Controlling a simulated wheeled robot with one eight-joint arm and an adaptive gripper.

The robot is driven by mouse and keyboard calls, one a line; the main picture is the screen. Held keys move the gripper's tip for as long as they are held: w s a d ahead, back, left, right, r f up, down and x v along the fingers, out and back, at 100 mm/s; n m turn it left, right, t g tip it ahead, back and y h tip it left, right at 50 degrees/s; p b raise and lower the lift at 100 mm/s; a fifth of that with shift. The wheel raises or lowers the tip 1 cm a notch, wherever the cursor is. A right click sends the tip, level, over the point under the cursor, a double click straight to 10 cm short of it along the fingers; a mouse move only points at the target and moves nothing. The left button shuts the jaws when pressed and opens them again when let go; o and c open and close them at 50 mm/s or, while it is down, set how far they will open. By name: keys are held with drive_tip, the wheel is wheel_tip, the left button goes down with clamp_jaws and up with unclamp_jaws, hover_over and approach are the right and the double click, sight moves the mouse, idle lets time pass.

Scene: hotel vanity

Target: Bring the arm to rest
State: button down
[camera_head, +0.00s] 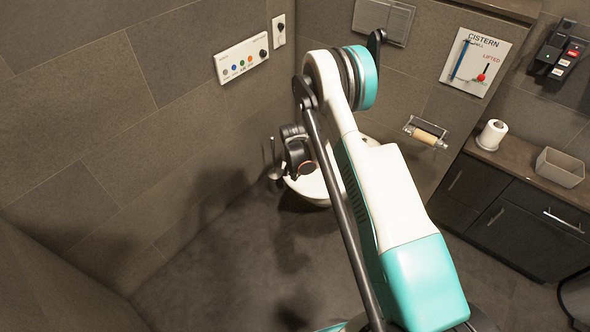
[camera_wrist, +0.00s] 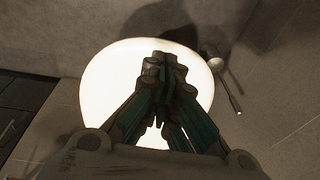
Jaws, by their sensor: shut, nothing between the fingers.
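My gripper (camera_wrist: 165,68) is shut and empty in the wrist view, its fingertips together in front of a white toilet (camera_wrist: 105,80). In the head view my white and teal arm (camera_head: 395,205) reaches up from the lower right and bends over at the top. The dark wrist end hangs in front of the toilet (camera_head: 309,186). The fingers cannot be made out clearly there. The gap between the gripper and the toilet cannot be judged.
A toilet brush (camera_wrist: 232,92) stands beside the toilet. A button panel (camera_head: 242,58) is on the left wall. A paper holder (camera_head: 426,132), a cistern board (camera_head: 476,62) and a dark cabinet (camera_head: 520,225) with a paper roll (camera_head: 491,135) and beige bin (camera_head: 560,167) are right. Floor at lower left is clear.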

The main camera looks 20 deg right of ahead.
drive_tip(key=shift+r, duration=0.25)
drive_tip(key=s+r+n+t, duration=0.15)
drive_tip(key=s+r, duration=0.25)
drive_tip(key=r, duration=1.3)
drive_tip(key=s+r+n+t, duration=0.1)
drive_tip(key=s+r+n, duration=0.25)
drive_tip(key=r, duration=1.25)
drive_tip(key=s+r+n+t, duration=0.1)
drive_tip(key=s+r+n, duration=0.2)
drive_tip(key=s+r, duration=0.95)
drive_tip(key=s+f+n+t+y, duration=0.1)
drive_tip(key=s+n+t, duration=0.1)
drive_tip(key=s, duration=1.3)
drive_tip(key=shift+a+n, duration=0.3)
drive_tip(key=shift+n, duration=0.1)
